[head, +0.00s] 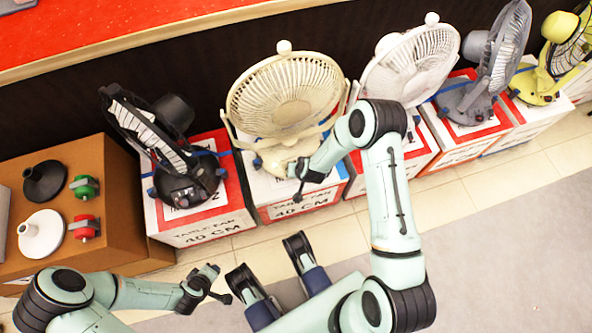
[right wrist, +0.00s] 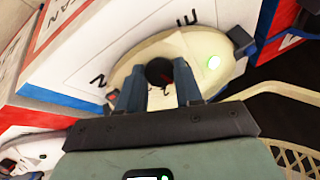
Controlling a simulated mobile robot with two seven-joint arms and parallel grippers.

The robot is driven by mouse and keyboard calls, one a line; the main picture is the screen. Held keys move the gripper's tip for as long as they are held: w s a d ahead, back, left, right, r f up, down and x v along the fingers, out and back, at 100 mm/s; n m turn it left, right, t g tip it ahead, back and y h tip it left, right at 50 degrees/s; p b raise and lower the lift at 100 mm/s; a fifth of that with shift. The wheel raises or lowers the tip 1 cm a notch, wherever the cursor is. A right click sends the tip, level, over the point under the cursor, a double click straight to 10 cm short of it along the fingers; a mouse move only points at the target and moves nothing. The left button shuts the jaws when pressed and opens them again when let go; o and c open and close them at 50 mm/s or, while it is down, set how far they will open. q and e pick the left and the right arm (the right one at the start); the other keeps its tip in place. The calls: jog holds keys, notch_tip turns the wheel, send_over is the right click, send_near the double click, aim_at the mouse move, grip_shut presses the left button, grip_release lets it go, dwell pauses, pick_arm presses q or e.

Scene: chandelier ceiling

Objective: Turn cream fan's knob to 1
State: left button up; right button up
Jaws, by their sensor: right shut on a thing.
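My right gripper (head: 297,190) reaches down to the front of that base. In the right wrist view, the cream base (right wrist: 215,45) carries a round dark knob (right wrist: 159,70), and my right gripper (right wrist: 161,82) is shut on it, one finger on each side. A green spot glows on the base beside the knob. The knob's setting marks cannot be read. My left gripper (head: 210,285) is open and empty, low over the floor.
A black fan (head: 180,170) stands left of the cream one; a white fan (head: 410,65), a grey fan (head: 495,60) and a yellow fan (head: 545,75) stand to the right. A brown box (head: 115,200) with small parts is at left.

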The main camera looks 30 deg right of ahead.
pick_arm(q)
jog(key=shift+s, duration=0.1)
dwell(0.3)
pick_arm(e)
jog(key=o, duration=1)
jog(key=shift+o, duration=0.2)
jog(key=shift+r, duration=0.1)
jog(key=shift+s+r, duration=0.15)
jog(key=shift+r, duration=0.1)
pick_arm(q)
jog(key=s+d+r+g+h+p, duration=0.1)
jog(key=s+d+r+p, duration=0.2)
jog(key=s+r+p, duration=0.1)
jog(key=shift+s+r+g, duration=0.3)
jog(key=shift+s, duration=0.45)
pick_arm(e)
jog(key=v, duration=1.2)
jog(key=shift+s+r, duration=0.2)
jog(key=shift+r, duration=0.1)
pick_arm(q)
jog(key=shift+d, duration=0.1)
